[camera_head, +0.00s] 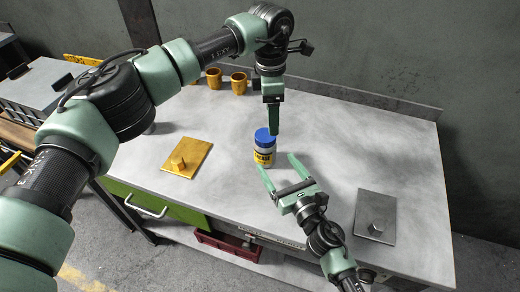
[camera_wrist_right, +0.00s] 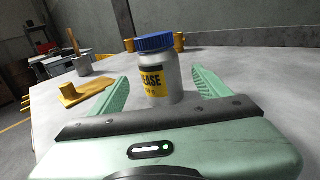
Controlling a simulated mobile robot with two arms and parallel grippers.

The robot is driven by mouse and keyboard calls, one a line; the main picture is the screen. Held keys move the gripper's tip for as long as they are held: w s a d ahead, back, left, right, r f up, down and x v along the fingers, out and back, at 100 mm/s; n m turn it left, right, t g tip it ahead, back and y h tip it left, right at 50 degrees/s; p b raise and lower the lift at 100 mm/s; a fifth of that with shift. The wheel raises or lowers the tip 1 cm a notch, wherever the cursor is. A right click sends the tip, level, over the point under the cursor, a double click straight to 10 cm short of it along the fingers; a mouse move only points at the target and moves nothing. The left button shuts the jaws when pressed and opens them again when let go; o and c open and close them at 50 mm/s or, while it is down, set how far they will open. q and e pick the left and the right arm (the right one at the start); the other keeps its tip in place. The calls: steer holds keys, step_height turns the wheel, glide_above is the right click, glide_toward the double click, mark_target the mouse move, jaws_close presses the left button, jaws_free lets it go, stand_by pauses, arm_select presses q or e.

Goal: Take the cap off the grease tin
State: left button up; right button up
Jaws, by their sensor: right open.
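The grease tin (camera_head: 263,156) stands upright on the grey worktable, silver with a yellow label and a blue cap (camera_head: 263,137) on top. The tin (camera_wrist_right: 166,88) and its cap (camera_wrist_right: 155,42) also show in the right wrist view. My right gripper (camera_head: 276,162) is open, its fingers pointing at the tin from the front right; in the wrist view the tin shows between the finger lines (camera_wrist_right: 158,82). Whether they touch it is unclear. My left gripper (camera_head: 273,132) points down, its fingertip close to the cap; seen edge-on, its opening is hidden.
A yellow plate with a knob (camera_head: 187,157) lies left of the tin. A grey plate with a block (camera_head: 375,215) lies right. Orange cups (camera_head: 239,83) stand at the back. A grey pot with a stick (camera_wrist_right: 83,66) shows in the wrist view.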

mark_target(268, 156)
steer(key=shift+n, duration=0.3)
steer(key=x, duration=0.8)
steer(key=shift+w+a+f, duration=0.1)
steer(key=shift+a+f, duration=0.15)
steer(key=shift+a, duration=0.1)
jaws_close()
